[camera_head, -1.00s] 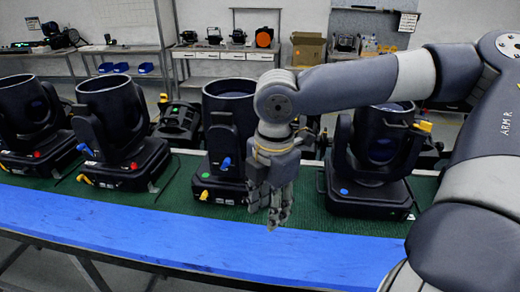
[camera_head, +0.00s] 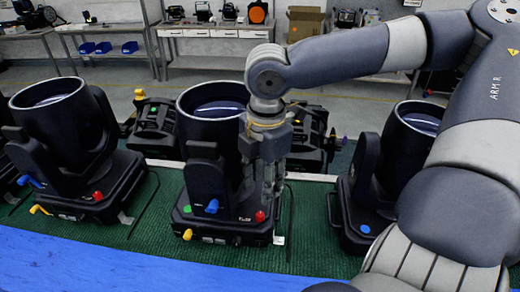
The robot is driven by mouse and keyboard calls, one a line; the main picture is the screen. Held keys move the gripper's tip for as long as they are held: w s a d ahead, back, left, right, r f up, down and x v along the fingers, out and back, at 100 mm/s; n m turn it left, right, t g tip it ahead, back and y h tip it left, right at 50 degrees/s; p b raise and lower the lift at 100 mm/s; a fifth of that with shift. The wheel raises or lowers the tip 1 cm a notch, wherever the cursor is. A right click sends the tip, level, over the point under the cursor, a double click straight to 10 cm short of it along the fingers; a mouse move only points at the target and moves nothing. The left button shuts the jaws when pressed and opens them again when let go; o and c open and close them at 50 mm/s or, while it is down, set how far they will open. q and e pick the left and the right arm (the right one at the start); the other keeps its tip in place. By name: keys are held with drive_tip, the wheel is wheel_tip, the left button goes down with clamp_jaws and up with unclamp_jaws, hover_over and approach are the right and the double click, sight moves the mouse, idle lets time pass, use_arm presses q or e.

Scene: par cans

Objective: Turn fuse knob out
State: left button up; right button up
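The middle par can (camera_head: 215,150) stands upright on the green mat. Its base front carries a red knob (camera_head: 260,216), a blue lever (camera_head: 212,206), a green button (camera_head: 186,208) and a yellow lever (camera_head: 187,234). No label tells me which part is the fuse knob. My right gripper (camera_head: 270,192) points down at the right side of this can, a little above and behind the red knob in the picture. No contact with the knob shows. Its fingers look close together, but their opening is unclear. My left gripper is out of view.
Another par can (camera_head: 62,150) stands at left, and one more (camera_head: 385,180) stands at right, partly behind my arm. Black fixtures (camera_head: 152,125) lie behind them. A blue strip (camera_head: 120,262) runs along the front edge. Benches stand at the back.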

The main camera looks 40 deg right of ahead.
sight(260, 215)
wheel_tip(260, 215, down, 10)
drive_tip(key=shift+w+r, duration=0.1)
drive_tip(key=shift+w, duration=0.05)
idle(0.3)
drive_tip(key=shift+c, duration=0.4)
clamp_jaws()
